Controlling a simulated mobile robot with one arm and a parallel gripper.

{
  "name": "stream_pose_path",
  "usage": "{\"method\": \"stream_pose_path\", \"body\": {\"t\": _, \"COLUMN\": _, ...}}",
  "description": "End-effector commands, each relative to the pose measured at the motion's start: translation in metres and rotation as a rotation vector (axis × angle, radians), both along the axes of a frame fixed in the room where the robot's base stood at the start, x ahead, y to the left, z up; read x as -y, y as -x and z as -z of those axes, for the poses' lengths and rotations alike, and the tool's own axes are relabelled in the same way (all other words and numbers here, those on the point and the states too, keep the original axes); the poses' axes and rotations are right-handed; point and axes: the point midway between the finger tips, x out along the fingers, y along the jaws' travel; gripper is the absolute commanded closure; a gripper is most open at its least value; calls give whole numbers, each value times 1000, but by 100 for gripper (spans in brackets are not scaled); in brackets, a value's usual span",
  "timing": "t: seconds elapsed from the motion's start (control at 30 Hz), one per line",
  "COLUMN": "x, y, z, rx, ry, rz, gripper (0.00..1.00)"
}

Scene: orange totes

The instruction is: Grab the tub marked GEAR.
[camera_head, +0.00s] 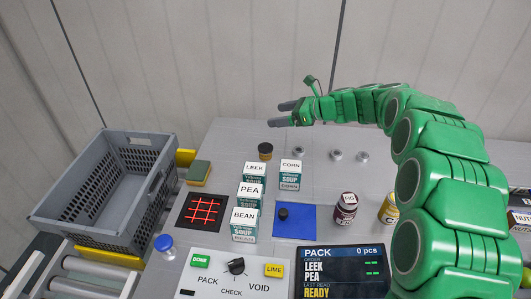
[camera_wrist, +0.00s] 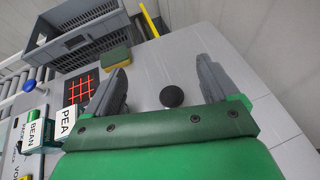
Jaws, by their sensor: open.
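No label reading GEAR is legible in either view. A small tub with a dark lid and a tan body (camera_head: 265,152) stands at the back middle of the table, any marking on it unreadable. A round dark top (camera_wrist: 172,97), likely that tub's lid, shows between my fingers in the wrist view. My gripper (camera_head: 283,113) is open and empty, with its two grey fingers pointing left in the head view, and seems to be above the tub. Its fingers also frame the dark top in the wrist view (camera_wrist: 163,72).
LEEK (camera_head: 254,173), CORN (camera_head: 290,175), PEA (camera_head: 249,196) and BEAN (camera_head: 243,225) soup boxes stand in front of the tub. A sponge (camera_head: 199,172) and a grey crate (camera_head: 75,225) lie left. Small metal pieces (camera_head: 336,155) lie to its right. A FIG jar (camera_head: 346,208) stands further forward.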

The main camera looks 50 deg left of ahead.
Motion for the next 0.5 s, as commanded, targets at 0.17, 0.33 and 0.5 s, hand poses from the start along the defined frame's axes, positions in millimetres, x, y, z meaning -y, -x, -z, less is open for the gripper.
{"method": "stream_pose_path", "body": {"t": 0.17, "x": 0, "y": 1, "z": 39, "rx": -1, "ry": 2, "rz": 1, "gripper": 12}}
{"method": "stream_pose_path", "body": {"t": 0.33, "x": 0, "y": 1, "z": 78, "rx": -3, "ry": 4, "rz": 1, "gripper": 12}}
{"method": "stream_pose_path", "body": {"t": 0.5, "x": 0, "y": 1, "z": 113, "rx": -3, "ry": 3, "rz": 1, "gripper": 12}}
